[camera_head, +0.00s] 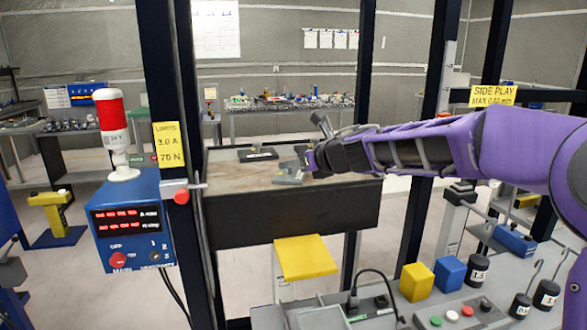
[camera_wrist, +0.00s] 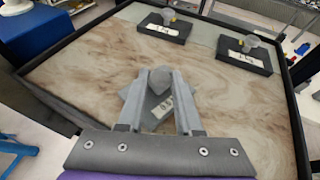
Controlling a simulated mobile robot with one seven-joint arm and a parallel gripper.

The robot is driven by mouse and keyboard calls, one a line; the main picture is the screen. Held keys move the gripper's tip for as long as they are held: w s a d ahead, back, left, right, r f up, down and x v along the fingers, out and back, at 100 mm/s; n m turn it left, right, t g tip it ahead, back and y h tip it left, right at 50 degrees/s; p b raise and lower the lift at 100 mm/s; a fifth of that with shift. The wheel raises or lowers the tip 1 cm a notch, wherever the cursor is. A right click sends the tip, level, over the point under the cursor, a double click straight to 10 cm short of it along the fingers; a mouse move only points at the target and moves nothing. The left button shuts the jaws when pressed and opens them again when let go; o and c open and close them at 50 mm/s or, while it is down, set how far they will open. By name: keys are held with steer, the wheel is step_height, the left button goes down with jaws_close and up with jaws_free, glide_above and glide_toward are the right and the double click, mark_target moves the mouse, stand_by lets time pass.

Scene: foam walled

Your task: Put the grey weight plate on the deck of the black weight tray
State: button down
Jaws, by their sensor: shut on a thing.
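The grey weight plate (camera_wrist: 150,101) has a rounded grey knob and a white label. My gripper (camera_wrist: 159,76) is shut on its knob, with one finger on each side. In the head view the plate (camera_head: 288,178) shows below my gripper (camera_head: 306,160), over the front part of the deck. The black weight tray (camera_head: 290,212) has a dark rim and a brown marbled deck (camera_wrist: 85,75). The plate looks tilted in the head view. I cannot tell whether it touches the deck. My fingers hide part of it.
Two black blocks with white labels and grey knobs, one left (camera_wrist: 164,27) and one right (camera_wrist: 245,57), sit along the deck's far side. Dark posts (camera_head: 163,60) frame the tray. A yellow plate (camera_head: 305,257) lies below its front. The deck's middle is bare.

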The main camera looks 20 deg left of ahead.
steer(key=c, duration=0.6)
jaws_free()
steer(key=b+v, duration=0.1)
steer(key=v, duration=1.1)
